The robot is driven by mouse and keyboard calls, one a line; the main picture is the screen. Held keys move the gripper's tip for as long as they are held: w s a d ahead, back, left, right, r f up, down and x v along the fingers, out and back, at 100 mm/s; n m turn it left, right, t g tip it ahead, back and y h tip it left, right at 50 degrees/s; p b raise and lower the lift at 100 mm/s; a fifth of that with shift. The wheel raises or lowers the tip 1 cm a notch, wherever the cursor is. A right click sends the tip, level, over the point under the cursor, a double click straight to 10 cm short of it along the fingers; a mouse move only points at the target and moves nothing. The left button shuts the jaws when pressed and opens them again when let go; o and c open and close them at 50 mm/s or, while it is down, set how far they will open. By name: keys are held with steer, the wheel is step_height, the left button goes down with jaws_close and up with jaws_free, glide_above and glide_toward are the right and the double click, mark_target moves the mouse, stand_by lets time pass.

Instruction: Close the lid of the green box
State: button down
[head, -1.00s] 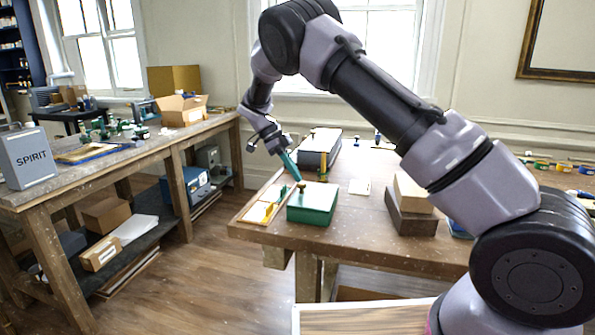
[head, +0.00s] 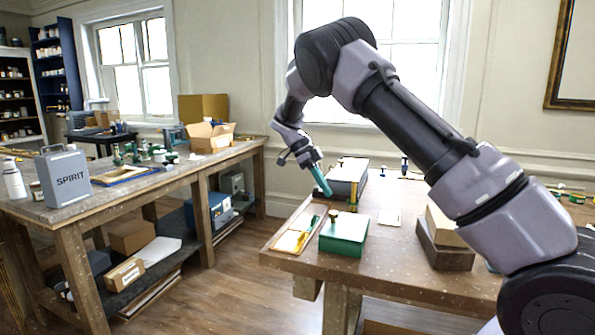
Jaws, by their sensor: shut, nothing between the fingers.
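The green box (head: 343,237) sits near the front left corner of the wooden table. Its lid looks down and level on top, with a small brass knob (head: 333,215) on it. My gripper (head: 326,191) has teal fingers pointing down and to the right. They are shut and empty, just above and behind the box. Whether the fingertips touch anything cannot be told from this view.
A shallow wooden tray (head: 283,240) with brushes lies left of the box. A dark grey box (head: 348,178) stands behind it. A white card (head: 389,218) lies to the right, then stacked blocks (head: 440,248). A long bench (head: 120,198) stands at the left across open floor.

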steer(key=w+a+f+v, duration=0.1)
steer(key=v, duration=0.7)
steer(key=s+d+r+n+t+y, duration=0.1)
steer(key=s+d+r+n+y, duration=0.3)
steer(key=d+r, duration=0.5)
steer(key=s+d+r+n+t+y, duration=0.1)
steer(key=s+d+r+n+y, duration=0.25)
steer(key=s+d+r, duration=0.55)
steer(key=s+d+f+n+t, duration=0.1)
steer(key=s+d+n+t, duration=0.2)
steer(key=s, duration=0.6)
steer(key=s+d+f+n+t, duration=0.1)
steer(key=s+d+n+t, duration=0.3)
steer(key=s, duration=0.6)
steer(key=shift+d+n+t+y, duration=0.3)
steer(key=shift+n+t+y, duration=0.15)
steer(key=shift+n, duration=0.9)
steer(key=shift+s, duration=0.1)
